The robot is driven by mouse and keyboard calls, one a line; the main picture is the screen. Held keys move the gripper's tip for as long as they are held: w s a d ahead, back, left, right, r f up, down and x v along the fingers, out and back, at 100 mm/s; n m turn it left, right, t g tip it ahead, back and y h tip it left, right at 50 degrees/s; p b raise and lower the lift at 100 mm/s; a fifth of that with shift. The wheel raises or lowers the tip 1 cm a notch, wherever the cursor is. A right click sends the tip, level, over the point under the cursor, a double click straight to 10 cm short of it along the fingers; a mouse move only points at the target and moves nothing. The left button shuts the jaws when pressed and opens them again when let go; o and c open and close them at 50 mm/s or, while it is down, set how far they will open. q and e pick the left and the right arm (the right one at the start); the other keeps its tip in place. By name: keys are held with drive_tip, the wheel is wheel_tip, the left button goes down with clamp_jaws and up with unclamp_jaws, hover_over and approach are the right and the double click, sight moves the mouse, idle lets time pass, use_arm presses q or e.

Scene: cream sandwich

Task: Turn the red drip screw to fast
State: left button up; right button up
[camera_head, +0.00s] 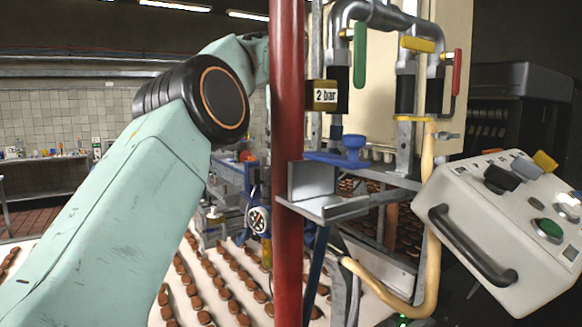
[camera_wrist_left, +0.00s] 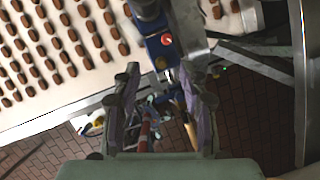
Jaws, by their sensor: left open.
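My left gripper (camera_wrist_left: 160,72) is open in the left wrist view, its two grey fingers apart with nothing held between them. Just ahead of the fingertips is a blue machine part (camera_wrist_left: 160,50) with a small round red-and-white mark or knob (camera_wrist_left: 166,39). I cannot tell whether this is the drip screw. A thin red-and-white piece (camera_wrist_left: 145,132) shows lower, between the fingers. In the head view my left arm (camera_head: 130,200) comes in from the left and passes behind the red post. Its gripper cannot be made out there. My right gripper is in neither view.
A red post (camera_head: 289,180) stands upright in front of my arm. Pipes with green, yellow and red handles (camera_head: 458,72) are at upper right. A white control box (camera_head: 490,235) stands at right. Rows of brown biscuits lie on a pale conveyor (camera_head: 235,265) below.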

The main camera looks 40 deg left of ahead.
use_arm(q)
drive_tip(key=w+a+f+m, duration=0.1)
drive_tip(key=f, duration=0.3)
drive_tip(key=w+a+f+m, duration=0.1)
drive_tip(key=f, duration=0.3)
drive_tip(key=w+a+f+m, duration=0.1)
drive_tip(key=f+m, duration=0.1)
drive_tip(key=f, duration=0.2)
drive_tip(key=shift+w+t+h, duration=0.3)
drive_tip(key=shift+w+h, duration=0.1)
drive_tip(key=shift+d+r, duration=0.15)
drive_tip(key=shift+d, duration=0.2)
drive_tip(key=shift+c, duration=0.4)
drive_tip(key=shift+a, duration=0.3)
drive_tip(key=c, duration=0.6)
drive_tip(key=shift+d, duration=0.15)
clamp_jaws()
